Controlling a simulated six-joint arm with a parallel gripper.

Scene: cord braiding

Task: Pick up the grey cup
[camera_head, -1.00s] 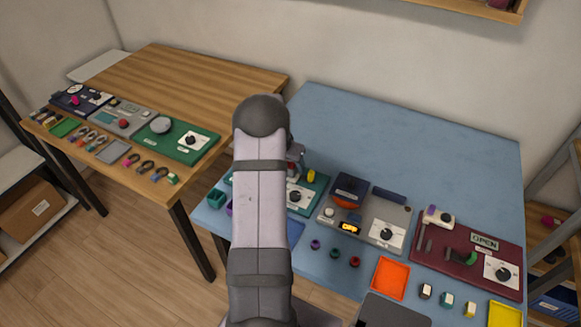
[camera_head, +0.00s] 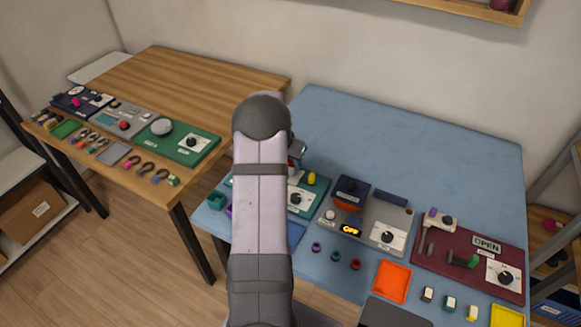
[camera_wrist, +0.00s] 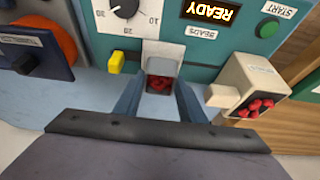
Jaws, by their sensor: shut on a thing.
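A small grey cup (camera_wrist: 162,68) with red beads in it shows in the wrist view, in front of a pale holder on the teal panel (camera_wrist: 205,50). My gripper (camera_wrist: 161,100) has a finger on each side of the cup and is shut on it. I cannot tell whether the cup rests on the table or is raised. In the head view my arm hides the cup and most of the gripper.
The teal panel has a dial (camera_wrist: 125,8) and a READY display (camera_wrist: 210,12). A yellow piece (camera_wrist: 116,62) stands left of the cup. A pale box with red beads (camera_wrist: 255,85) is close on the right. The blue table's back (camera_head: 420,125) is clear.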

